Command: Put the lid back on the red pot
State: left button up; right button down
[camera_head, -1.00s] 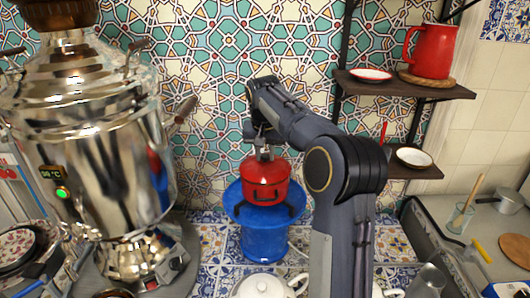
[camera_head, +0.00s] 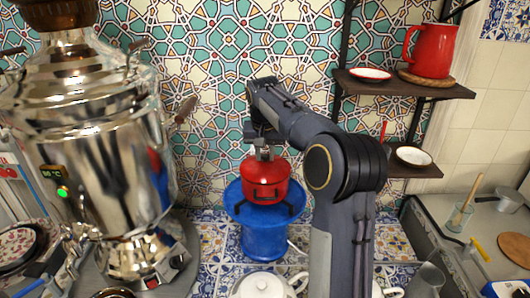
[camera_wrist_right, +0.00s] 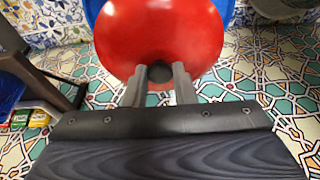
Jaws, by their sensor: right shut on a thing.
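The red pot (camera_head: 264,191) sits on the blue burner stand (camera_head: 263,235) in the middle of the head view. Its red lid (camera_head: 257,170) is on top of the pot or right at its rim; I cannot tell if it is fully seated. My right gripper (camera_head: 265,152) is above the pot, shut on the lid's dark knob. In the right wrist view the red lid (camera_wrist_right: 160,35) fills the upper middle, and my right gripper's fingers (camera_wrist_right: 160,76) stand on either side of the knob. My left gripper is not in view.
A large shiny samovar (camera_head: 90,140) stands at the left. A white teapot (camera_head: 263,286) is in front of the stand. Shelves (camera_head: 405,85) at the right hold a red jug (camera_head: 432,50) and saucers. A grey stove (camera_head: 430,215) is at the right.

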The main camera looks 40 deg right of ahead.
dwell(0.6)
dwell(0.3)
jog(key=c, duration=0.6)
grip_release()
jog(key=shift+c, duration=0.2)
jog(key=shift+p, duration=0.3)
jog(key=shift+r+p, duration=3.55)
jog(key=shift+c, duration=0.4)
grip_shut()
